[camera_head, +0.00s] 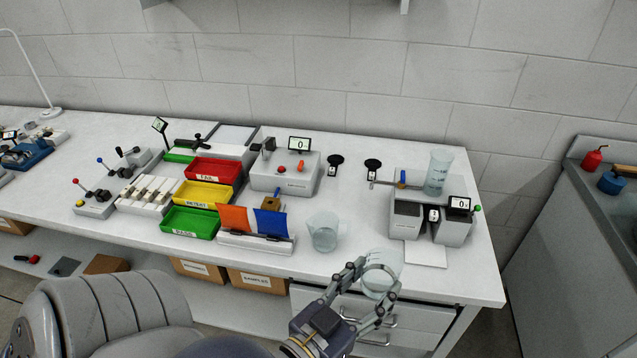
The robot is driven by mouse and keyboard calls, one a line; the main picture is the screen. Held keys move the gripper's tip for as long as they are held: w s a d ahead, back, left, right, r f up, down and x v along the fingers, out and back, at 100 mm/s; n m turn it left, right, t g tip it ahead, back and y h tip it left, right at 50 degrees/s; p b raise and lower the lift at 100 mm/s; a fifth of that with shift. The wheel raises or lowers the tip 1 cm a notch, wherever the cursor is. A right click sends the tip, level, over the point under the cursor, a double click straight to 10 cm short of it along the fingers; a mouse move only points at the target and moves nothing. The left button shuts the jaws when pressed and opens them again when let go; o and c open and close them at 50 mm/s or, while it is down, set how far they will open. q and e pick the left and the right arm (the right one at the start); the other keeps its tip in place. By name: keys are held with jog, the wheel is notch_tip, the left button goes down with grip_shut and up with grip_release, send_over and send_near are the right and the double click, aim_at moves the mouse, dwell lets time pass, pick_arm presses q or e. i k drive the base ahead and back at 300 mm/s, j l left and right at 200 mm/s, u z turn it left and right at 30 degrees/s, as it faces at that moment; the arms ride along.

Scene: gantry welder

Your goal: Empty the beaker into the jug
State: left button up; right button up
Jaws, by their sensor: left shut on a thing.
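A clear beaker (386,262) is between the fingers of my left gripper (377,279), near the bench's front edge. The gripper is shut on it, and the fingers hide part of its side. The beaker looks roughly upright; I cannot tell whether it holds anything. A clear jug (323,232) stands upright on the bench just left of and behind the held beaker, apart from it. Its contents are hard to make out. My right gripper is not in view.
A taller clear vessel (438,172) stands on a grey device (405,222) at the right. A white fixture with an orange and blue panel (253,221) is left of the jug. Red (214,170), yellow (204,194) and green trays (190,223) lie farther left.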

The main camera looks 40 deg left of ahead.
aim_at(324, 242)
jog(key=k+j, duration=0.35)
jog(key=j, duration=0.15)
jog(key=k+j, duration=0.3)
jog(key=j, duration=0.2)
jog(key=k+j+z, duration=0.1)
jog(key=k+j, duration=0.25)
jog(key=j, duration=0.1)
